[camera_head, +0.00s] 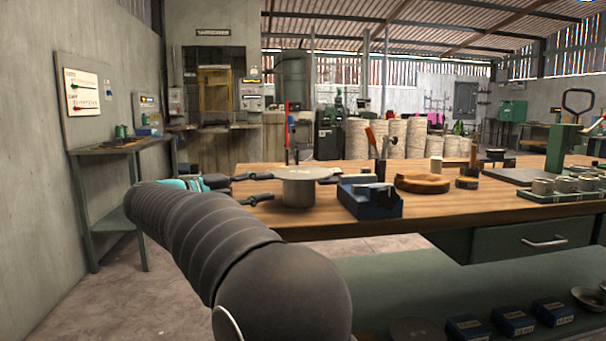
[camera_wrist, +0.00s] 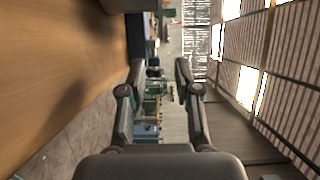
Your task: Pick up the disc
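A thin, pale grey disc (camera_head: 306,173) lies flat on top of a short grey cylindrical stand (camera_head: 298,192) on the wooden workbench. Its rim overhangs the stand. My gripper (camera_head: 268,187) is at the left of the stand in the head view, one finger above the other. The upper fingertip is close to the disc's left edge; I cannot tell whether they touch. In the wrist view my gripper (camera_wrist: 160,78) shows its two fingers spread apart with nothing clearly held between them. I cannot make out the disc there.
A red upright rod (camera_head: 287,132) shows behind the disc. A green bench (camera_head: 460,275) with small blue boxes is in the foreground. Bench left of the stand looks clear.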

